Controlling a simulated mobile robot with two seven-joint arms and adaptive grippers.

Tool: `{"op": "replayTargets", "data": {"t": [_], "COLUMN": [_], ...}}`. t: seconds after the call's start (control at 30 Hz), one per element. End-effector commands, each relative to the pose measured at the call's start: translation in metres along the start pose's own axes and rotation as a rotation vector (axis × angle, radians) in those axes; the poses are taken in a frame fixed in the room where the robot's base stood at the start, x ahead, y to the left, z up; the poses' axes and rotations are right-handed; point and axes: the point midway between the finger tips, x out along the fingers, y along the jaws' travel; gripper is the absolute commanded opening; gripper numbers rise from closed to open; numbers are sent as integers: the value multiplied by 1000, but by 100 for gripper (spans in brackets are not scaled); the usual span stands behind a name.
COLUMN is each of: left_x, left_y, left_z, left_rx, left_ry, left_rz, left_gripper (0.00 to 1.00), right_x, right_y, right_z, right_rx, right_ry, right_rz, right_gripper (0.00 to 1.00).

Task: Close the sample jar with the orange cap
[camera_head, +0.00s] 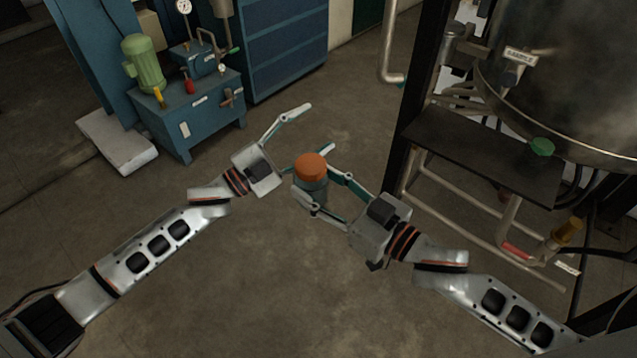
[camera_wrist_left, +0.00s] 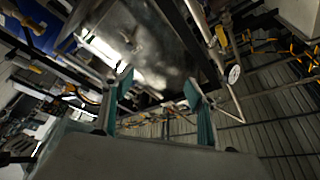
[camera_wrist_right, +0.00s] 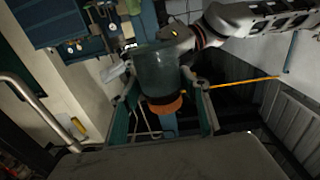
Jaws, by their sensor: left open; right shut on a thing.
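The sample jar, a teal-tinted see-through jar (camera_head: 312,188), is held upright in the air between the fingers of my right gripper (camera_head: 314,186). The jar (camera_wrist_right: 160,70) also shows between the fingers in the right wrist view. The orange cap (camera_head: 311,166) sits on the jar's mouth, and it shows in the right wrist view (camera_wrist_right: 165,104). I cannot tell how tightly it is seated. My right gripper is shut on the jar. My left gripper (camera_head: 320,127) is open and empty just behind and left of the cap, its fingers spread and apart from it.
A dark shelf (camera_head: 470,150) with a green round piece (camera_head: 541,147) stands at the right, under a large steel tank (camera_head: 580,80). A blue pump unit (camera_head: 205,115) with a green motor (camera_head: 143,63) stands at the back left. Open floor lies below the grippers.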

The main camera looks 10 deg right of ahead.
Motion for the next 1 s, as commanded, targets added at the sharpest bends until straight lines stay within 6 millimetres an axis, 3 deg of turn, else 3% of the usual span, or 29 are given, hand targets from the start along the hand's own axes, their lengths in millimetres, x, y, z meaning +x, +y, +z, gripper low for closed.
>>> {"op": "replayTargets", "data": {"t": [0.27,0.47,0.77,1.0], "left_x": [-51,-106,-218,-330], "left_y": [44,78,142,201], "left_z": [31,56,84,86], "left_rx": [-219,-365,-567,-706], "left_ry": [-212,-389,-696,-968], "left_rz": [-141,-227,-329,-382], "left_gripper": [58,58,58,58], "right_x": [0,0,0,0], "right_y": [0,0,0,0], "right_z": [-1,-1,-1,-1], "right_rx": [0,0,0,0], "right_ry": [1,1,1,1], "right_rz": [0,0,0,0], "right_gripper": [0,0,0,0]}}
